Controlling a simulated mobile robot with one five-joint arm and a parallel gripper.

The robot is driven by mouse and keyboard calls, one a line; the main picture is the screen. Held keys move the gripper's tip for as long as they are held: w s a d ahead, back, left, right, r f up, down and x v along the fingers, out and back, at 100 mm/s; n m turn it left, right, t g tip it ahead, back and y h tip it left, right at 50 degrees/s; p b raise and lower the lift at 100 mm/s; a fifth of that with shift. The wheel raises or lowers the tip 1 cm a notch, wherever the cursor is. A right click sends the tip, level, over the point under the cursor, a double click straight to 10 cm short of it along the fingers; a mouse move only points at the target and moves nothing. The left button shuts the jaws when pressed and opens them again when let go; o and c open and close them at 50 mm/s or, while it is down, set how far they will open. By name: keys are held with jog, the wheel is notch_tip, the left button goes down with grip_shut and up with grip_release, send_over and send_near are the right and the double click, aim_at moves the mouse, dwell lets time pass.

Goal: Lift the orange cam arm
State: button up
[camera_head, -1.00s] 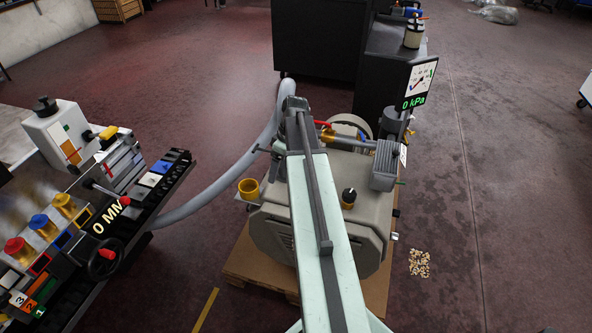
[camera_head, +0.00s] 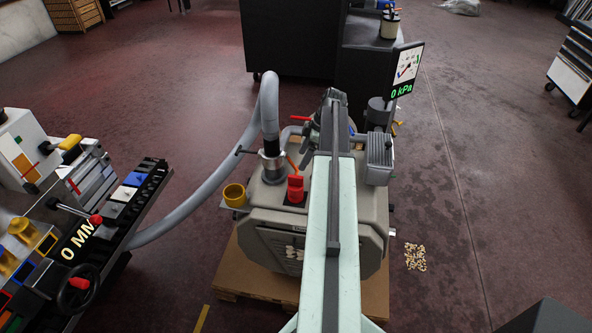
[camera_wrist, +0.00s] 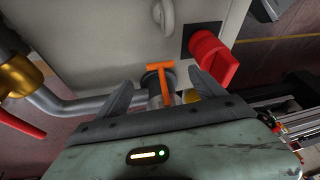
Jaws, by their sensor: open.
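The orange cam arm (camera_wrist: 166,82) shows in the wrist view as a T-shaped bar at the grey hose coupling. In the head view, a thin orange piece (camera_head: 291,161) shows beside the same coupling (camera_head: 271,165), left of my arm. My gripper (camera_wrist: 160,78) is open. Its two dark fingers appear on either side of the orange bar in the wrist view. Whether the bar lies at fingertip depth, I cannot tell. No contact shows. In the head view my arm hides the fingers.
A red knob (camera_wrist: 211,59) sits close right of my right finger; it also shows in the head view (camera_head: 296,188). The grey hose (camera_head: 205,190) runs left to the panel. A yellow cup (camera_head: 234,195) is left of the coupling. The gauge display (camera_head: 405,68) stands right.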

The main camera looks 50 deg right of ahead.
aim_at(292, 164)
jog(key=b+x, duration=0.3)
jog(key=x, duration=0.2)
jog(key=shift+a+f, duration=0.1)
grip_shut()
jog(key=shift+w, duration=0.1)
